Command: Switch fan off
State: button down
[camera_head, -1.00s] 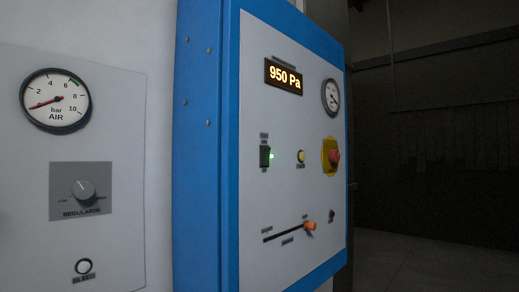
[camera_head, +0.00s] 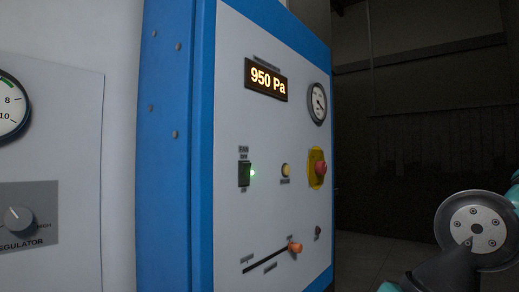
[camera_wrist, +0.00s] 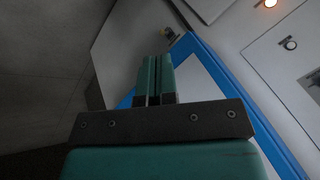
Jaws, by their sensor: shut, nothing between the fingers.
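The fan switch (camera_head: 244,174) is a dark rocker under a FAN label on the white panel (camera_head: 230,120) with a blue frame. The display (camera_head: 266,79) above reads 950 Pa. In the wrist view my gripper (camera_wrist: 156,60) is shut and empty, its two teal fingers side by side, with the blue-edged cabinet behind them. I cannot make out the fan switch there. In the head view part of my arm shows at the lower right, apart from the panel, but the gripper is out of that view.
The panel also carries a round gauge (camera_head: 317,103), a yellow button (camera_head: 285,170), a red knob on a yellow plate (camera_head: 317,167) and an orange slider knob (camera_head: 295,247). A grey regulator panel (camera_head: 75,150) stands at left. Dark open floor lies right of the cabinet.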

jog(key=w+a+r+m+t+y+p, duration=0.1)
jog(key=w+r+m, duration=0.4)
jog(key=r, duration=0.8)
jog(key=w+a+r+m+t+y+p, duration=0.1)
jog(key=w+a+r+m+t+p, duration=0.1)
jog(key=w+r+m+p, duration=0.3)
jog(key=w+r+t+p, duration=0.1)
jog(key=w+r, duration=0.3)
jog(key=r, duration=0.5)
jog(key=shift+r+m+y, duration=0.25)
jog(key=shift+m+y, duration=0.05)
jog(key=shift+m, duration=0.1)
jog(key=shift+w+a, duration=0.1)
jog(key=shift+a, duration=0.1)
jog(key=p, duration=0.4)
send_near(248, 174)
jog(key=x, duration=0.5)
jog(key=shift+f, duration=0.45)
jog(key=shift+w+a+f+p, duration=0.1)
jog(key=shift+w+a+p, duration=0.2)
jog(key=shift+a, duration=0.1)
